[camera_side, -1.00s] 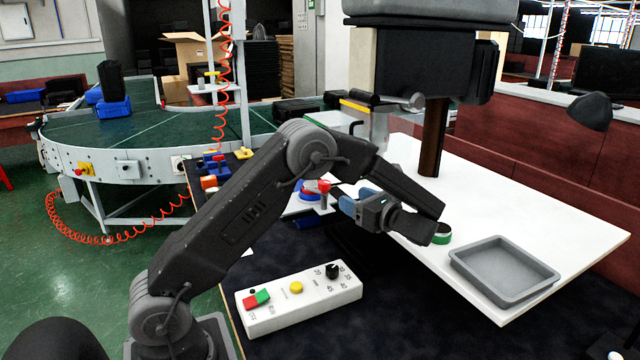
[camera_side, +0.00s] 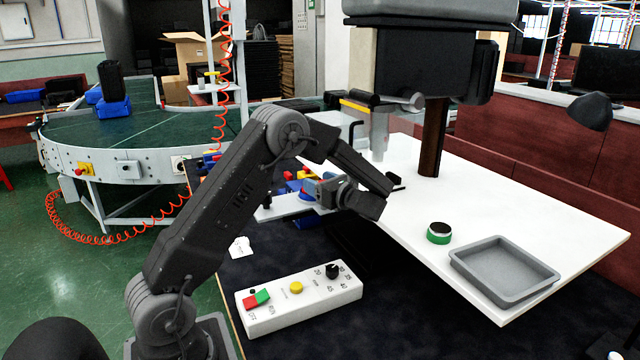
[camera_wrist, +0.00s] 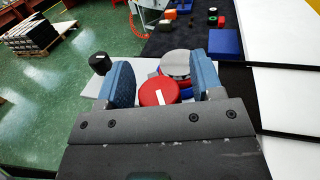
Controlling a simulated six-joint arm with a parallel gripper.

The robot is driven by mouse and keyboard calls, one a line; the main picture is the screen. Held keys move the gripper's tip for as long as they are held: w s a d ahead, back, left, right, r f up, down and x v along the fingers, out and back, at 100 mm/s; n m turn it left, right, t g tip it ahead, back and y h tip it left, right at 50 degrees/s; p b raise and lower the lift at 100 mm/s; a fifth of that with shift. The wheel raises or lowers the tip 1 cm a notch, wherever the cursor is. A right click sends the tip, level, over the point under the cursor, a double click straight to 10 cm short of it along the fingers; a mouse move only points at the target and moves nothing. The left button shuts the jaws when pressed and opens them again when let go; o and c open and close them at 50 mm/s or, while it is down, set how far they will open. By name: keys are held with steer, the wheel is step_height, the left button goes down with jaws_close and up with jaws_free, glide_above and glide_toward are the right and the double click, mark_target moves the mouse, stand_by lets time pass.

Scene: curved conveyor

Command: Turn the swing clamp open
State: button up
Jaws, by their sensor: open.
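The swing clamp's red round cap (camera_wrist: 158,91) carries a white line and shows between my fingers in the wrist view. A grey disc (camera_wrist: 176,62) lies just beyond it, with blue and red parts near it. A black knob (camera_wrist: 99,62) stands on the white plate (camera_wrist: 92,88) to the left. My gripper (camera_wrist: 163,80) is open, its blue fingers on either side of the red cap; I cannot tell whether they touch it. In the side view my gripper (camera_side: 315,189) is over the white plate (camera_side: 284,207) and hides most of the clamp.
A control box (camera_side: 300,297) with buttons and a dial stands in front. A white table (camera_side: 480,215) holds a green-ringed black puck (camera_side: 439,233) and a grey tray (camera_side: 505,270). Several coloured blocks lie behind the clamp. A conveyor (camera_side: 150,135) curves at the back left.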

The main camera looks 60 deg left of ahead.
steer(key=c, duration=0.9)
steer(key=shift+n+g, duration=0.3)
steer(key=shift+g, duration=0.2)
steer(key=shift+s+d+n+g+h, duration=0.1)
steer(key=shift+s+n+g+h, duration=0.1)
steer(key=shift+n+g+h, duration=1.3)
steer(key=shift+s+d+n+g+h, duration=0.15)
steer(key=shift+n+g+h, duration=0.75)
steer(key=shift+g, duration=1.1)
steer(key=shift+n, duration=0.4)
steer(key=o, duration=0.9)
